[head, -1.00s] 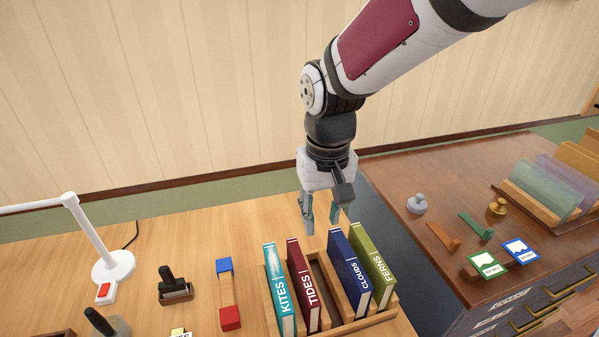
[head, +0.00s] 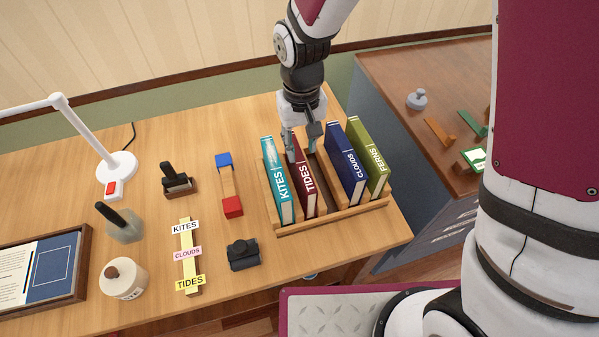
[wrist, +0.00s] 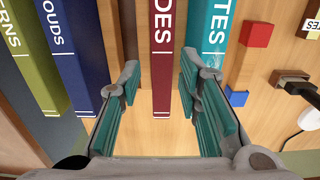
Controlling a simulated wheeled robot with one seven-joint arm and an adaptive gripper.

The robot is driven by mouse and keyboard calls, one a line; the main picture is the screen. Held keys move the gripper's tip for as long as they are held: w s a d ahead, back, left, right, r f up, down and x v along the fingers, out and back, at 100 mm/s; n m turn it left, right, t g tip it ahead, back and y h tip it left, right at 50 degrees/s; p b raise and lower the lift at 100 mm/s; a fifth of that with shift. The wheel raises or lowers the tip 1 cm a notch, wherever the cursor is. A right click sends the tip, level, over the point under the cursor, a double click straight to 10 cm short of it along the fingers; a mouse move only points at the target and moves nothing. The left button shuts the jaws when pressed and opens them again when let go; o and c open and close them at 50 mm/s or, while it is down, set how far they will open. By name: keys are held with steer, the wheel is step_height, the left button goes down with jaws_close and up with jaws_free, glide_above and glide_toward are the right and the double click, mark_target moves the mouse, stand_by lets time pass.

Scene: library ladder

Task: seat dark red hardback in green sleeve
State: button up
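The dark red hardback TIDES (head: 305,181) stands upright in a wooden rack, right of the teal KITES book (head: 277,180). My gripper (head: 301,143) is over the far end of the red book. In the wrist view the red spine (wrist: 162,50) runs between the two fingers of my open gripper (wrist: 160,85), with a gap showing on both sides. One finger overlaps the teal book (wrist: 208,42). I cannot tell whether either finger touches a book. The green sleeve is not in view now.
The wooden rack (head: 335,211) also holds the blue CLOUDS (head: 348,165) and green FERNS (head: 369,158), with an empty slot beside the red book. A label strip (head: 188,255) and a dark block (head: 243,254) lie at the front. A darker cabinet (head: 395,75) stands at right.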

mark_target(299, 159)
step_height(299, 159, down, 5)
steer(key=shift+a+r, duration=0.1)
steer(key=shift+a, duration=0.05)
steer(key=shift+w, duration=0.1)
jaws_close()
